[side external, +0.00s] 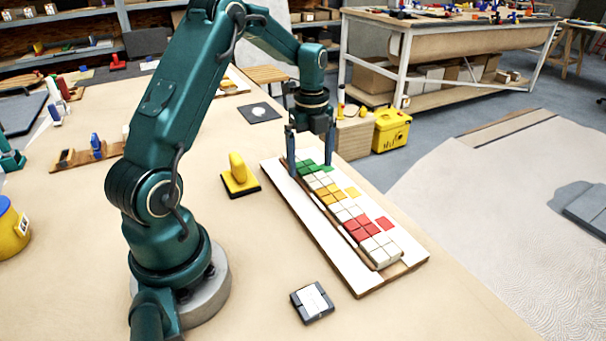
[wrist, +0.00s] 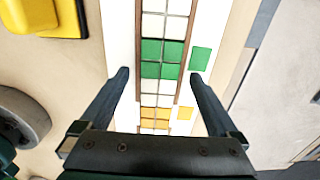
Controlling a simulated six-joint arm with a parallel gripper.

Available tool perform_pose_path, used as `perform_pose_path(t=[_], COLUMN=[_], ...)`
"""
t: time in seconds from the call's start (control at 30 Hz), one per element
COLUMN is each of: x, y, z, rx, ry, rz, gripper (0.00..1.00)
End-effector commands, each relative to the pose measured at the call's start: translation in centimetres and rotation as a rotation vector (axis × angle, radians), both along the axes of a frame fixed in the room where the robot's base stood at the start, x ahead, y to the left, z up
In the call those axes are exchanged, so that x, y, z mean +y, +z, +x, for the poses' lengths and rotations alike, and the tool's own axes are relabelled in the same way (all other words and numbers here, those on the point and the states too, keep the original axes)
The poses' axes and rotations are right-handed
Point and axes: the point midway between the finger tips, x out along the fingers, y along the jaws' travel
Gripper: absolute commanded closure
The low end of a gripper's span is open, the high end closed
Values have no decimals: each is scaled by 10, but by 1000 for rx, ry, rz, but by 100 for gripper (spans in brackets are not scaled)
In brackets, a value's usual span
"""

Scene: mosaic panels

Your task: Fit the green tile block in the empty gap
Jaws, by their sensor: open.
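The green tile block (wrist: 162,58) sits in the row of tiles on the panel, between white tiles. It also shows at the far end of the row in the side view (side external: 307,165). My gripper (wrist: 159,76) is open and empty, its fingers on either side of the tile row close to the green block. In the side view my gripper (side external: 310,170) points down over the far end of the panel (side external: 341,258), its fingers partly covering the tiles there. I cannot make out an empty gap in the row.
Flat green (wrist: 200,59), yellow (side external: 353,192) and red (side external: 384,223) squares lie on the panel beside the row. A yellow-handled float (side external: 239,178) stands left of the panel, and a dark square item (side external: 312,302) lies near the front. The table between them is clear.

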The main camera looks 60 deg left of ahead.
Motion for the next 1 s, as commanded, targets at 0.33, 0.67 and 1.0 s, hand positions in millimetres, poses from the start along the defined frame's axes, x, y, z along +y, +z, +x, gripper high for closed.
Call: perform_pose_path(t=[0.33, 0.67, 1.0], x=[0, 0, -48], y=[41, 43, 108], z=[0, 0, 7], rx=[-2, 0, -144], ry=[0, 0, -118], rz=[1, 0, 74], gripper=[3, 3, 3])
